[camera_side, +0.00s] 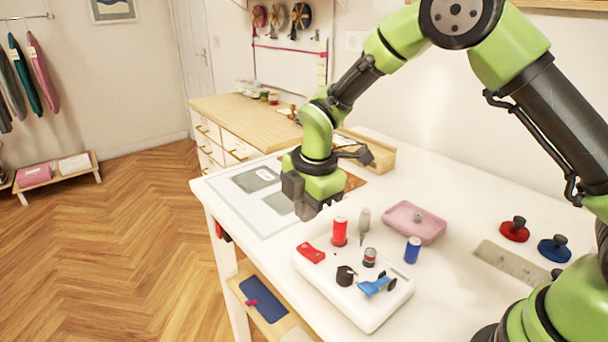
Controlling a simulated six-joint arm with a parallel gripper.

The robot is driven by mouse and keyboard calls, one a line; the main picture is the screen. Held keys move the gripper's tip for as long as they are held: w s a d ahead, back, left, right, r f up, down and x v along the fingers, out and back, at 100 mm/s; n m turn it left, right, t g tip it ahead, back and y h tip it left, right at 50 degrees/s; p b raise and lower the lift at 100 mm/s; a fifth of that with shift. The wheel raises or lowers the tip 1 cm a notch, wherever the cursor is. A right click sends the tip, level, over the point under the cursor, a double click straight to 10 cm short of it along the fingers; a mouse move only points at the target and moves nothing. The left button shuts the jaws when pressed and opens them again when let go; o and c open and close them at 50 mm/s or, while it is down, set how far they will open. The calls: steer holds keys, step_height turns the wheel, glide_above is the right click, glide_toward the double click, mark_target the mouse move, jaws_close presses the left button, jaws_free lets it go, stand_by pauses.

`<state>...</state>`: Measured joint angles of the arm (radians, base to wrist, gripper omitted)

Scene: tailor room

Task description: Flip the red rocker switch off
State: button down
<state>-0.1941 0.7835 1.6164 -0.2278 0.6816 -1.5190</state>
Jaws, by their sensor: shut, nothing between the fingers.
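My gripper (308,203) points down over the white table (440,180), behind and left of the red spool. Its fingers are dark and blurred and look empty. A small red and dark piece (222,232) sits under the table's left edge and may be the red rocker switch; it is too small to tell its position. Another red piece (311,253) with small light marks lies at the left corner of a white tray (372,322). I cannot tell for sure which is the switch. My gripper is apart from both.
The tray also bears a black piece (345,276), a blue piece (377,286) and a small spool (370,257). Near it stand a red spool (339,232), a blue spool (412,250) and a pink dish (430,228). Red (514,232) and blue (554,249) knobbed discs lie right.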

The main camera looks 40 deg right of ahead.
step_height(320, 180, up, 7)
steer(key=w, duration=0.1)
steer(key=shift+r, duration=0.15)
steer(key=s+d+r+m+t+y, duration=0.1)
steer(key=s+d+r+m+t, duration=0.1)
steer(key=s+r+m, duration=0.55)
steer(key=s+d+r+m+t+y, duration=0.1)
steer(key=s+d+r+m+t, duration=0.1)
steer(key=s+r+m, duration=0.55)
steer(key=s+f+m+t, duration=0.1)
steer(key=s+f+m, duration=0.2)
steer(key=s+m, duration=0.4)
steer(key=shift+s, duration=1)
